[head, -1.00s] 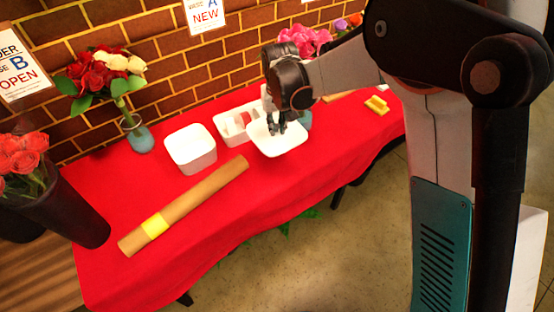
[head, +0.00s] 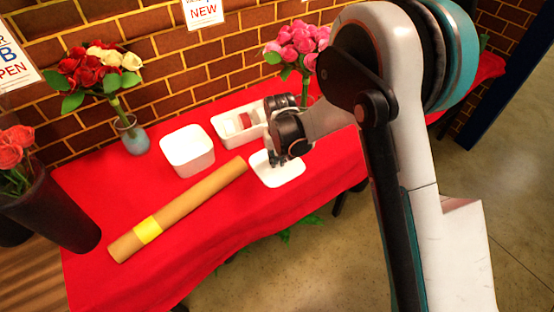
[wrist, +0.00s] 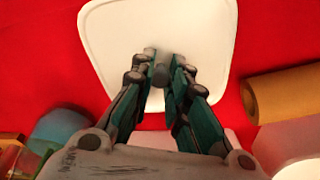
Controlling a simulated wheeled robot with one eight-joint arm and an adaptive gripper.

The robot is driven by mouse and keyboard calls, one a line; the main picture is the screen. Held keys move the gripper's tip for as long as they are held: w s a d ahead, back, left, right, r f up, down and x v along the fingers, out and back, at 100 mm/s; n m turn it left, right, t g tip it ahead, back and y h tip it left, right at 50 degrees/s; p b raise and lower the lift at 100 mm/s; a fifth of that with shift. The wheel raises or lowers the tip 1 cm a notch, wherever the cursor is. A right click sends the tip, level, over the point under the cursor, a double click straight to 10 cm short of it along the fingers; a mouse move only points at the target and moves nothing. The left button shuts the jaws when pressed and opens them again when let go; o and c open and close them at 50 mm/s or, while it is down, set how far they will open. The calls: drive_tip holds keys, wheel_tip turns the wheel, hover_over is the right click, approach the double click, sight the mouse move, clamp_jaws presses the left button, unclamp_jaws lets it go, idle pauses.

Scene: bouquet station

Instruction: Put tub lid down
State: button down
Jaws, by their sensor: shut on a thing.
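The tub lid (head: 284,176) is a white rounded square plate. It is at the front part of the red-covered table in the head view, and its face fills the upper middle of the wrist view (wrist: 105,40). My gripper (head: 277,160) is above the lid, shut on the grey knob (wrist: 161,73) at its middle. The lid looks level and at or just above the cloth; I cannot tell whether it touches. The open white tub (head: 188,158) stands to the left of the lid, behind the cardboard tube.
A brown cardboard tube (head: 190,203) with a yellow band lies left of the lid. A white divided tray (head: 226,122) is behind my gripper. Vases with red-white (head: 133,138) and pink flowers (head: 298,45) stand at the back. The table's front edge is near the lid.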

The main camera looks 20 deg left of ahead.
sight(278, 168)
drive_tip(key=c, duration=1.6)
unclamp_jaws()
drive_tip(key=shift+f, duration=0.1)
drive_tip(key=shift+o, duration=0.2)
wheel_tip(278, 168, up, 12)
drive_tip(key=s+p, duration=0.1)
drive_tip(key=p, duration=0.3)
drive_tip(key=shift+s+d, duration=0.3)
drive_tip(key=shift+d, duration=0.1)
